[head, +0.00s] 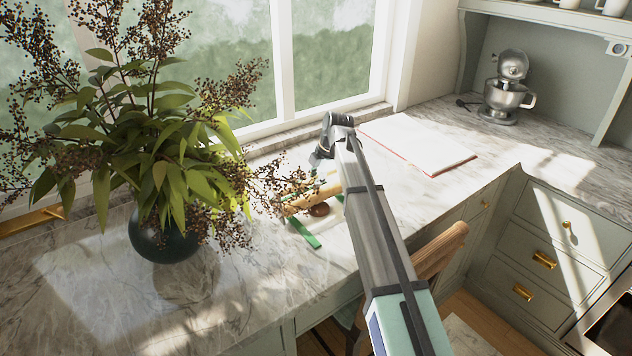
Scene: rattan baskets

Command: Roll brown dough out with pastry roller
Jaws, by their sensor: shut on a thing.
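The wooden pastry roller (306,203) lies at a slant over a pale board or mat with a green edge (303,232), on the marble counter. The brown dough (319,210) is a small round lump close against the roller's near side; whether they touch is hard to tell. My gripper (319,176) reaches down from the dark wrist at the far side of the roller. It is shut on the roller, though the fingers are small and partly hidden. My arm hides the right part of the board, and plant sprigs cover part of the roller's left end.
A dark vase (165,240) with a wide, leafy plant stands to the left, its sprigs reaching the roller. An open book (415,143) lies behind my arm. A wooden chair (440,250) stands at the counter's front edge. A stand mixer (508,90) is at the far right.

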